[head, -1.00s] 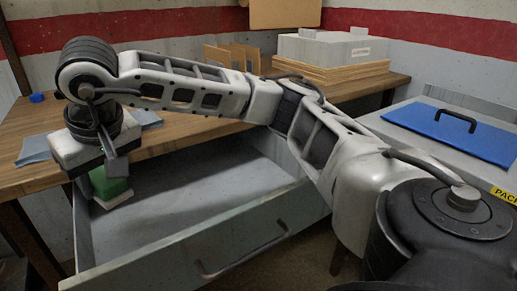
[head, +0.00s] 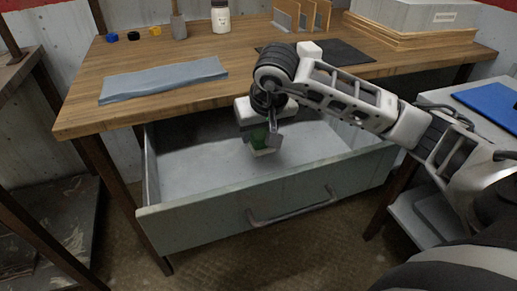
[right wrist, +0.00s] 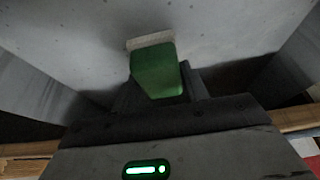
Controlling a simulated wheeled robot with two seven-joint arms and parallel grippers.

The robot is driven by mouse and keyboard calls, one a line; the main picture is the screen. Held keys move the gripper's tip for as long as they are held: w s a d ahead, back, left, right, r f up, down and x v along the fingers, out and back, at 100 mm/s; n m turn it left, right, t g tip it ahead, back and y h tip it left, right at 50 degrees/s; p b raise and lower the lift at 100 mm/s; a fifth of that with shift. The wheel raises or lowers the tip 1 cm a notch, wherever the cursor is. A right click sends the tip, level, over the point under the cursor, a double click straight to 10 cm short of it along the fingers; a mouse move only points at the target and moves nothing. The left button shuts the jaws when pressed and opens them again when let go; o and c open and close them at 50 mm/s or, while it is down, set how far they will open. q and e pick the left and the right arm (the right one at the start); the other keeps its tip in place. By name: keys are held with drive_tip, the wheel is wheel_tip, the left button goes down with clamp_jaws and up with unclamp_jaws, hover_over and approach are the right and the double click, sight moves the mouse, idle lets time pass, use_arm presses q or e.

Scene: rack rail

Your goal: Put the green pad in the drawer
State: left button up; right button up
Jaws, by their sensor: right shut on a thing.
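The green pad (head: 258,136) is a green block with a pale layer along its lower side. It also shows in the right wrist view (right wrist: 157,72), between the fingers. My right gripper (head: 266,141) is shut on it and holds it inside the open drawer (head: 180,217), over the drawer floor. I cannot tell whether the pad touches the floor. The gripper body hides part of the pad in the head view. The right gripper also shows at the bottom of the right wrist view (right wrist: 160,95). My left gripper is not in view.
The wooden workbench (head: 115,75) stands above the drawer.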

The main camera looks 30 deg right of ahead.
sight(260, 146)
wheel_tip(260, 146, down, 5)
drive_tip(key=shift+r, duration=0.1)
use_arm(q)
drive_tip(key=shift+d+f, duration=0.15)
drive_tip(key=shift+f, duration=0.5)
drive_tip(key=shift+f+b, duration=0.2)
drive_tip(key=shift+b, duration=0.2)
use_arm(e)
drive_tip(key=shift+f, duration=0.25)
drive_tip(key=o, duration=1)
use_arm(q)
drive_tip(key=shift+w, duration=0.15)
use_arm(e)
drive_tip(key=shift+s+r, duration=0.1)
drive_tip(key=shift+r, duration=0.45)
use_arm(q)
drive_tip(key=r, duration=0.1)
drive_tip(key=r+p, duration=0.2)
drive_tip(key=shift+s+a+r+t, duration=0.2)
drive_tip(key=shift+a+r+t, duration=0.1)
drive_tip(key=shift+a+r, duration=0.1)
use_arm(e)
drive_tip(key=v, duration=1.1)
drive_tip(key=shift+s+a, duration=0.1)
drive_tip(key=shift+s, duration=0.1)
drive_tip(key=shift+r, duration=0.1)
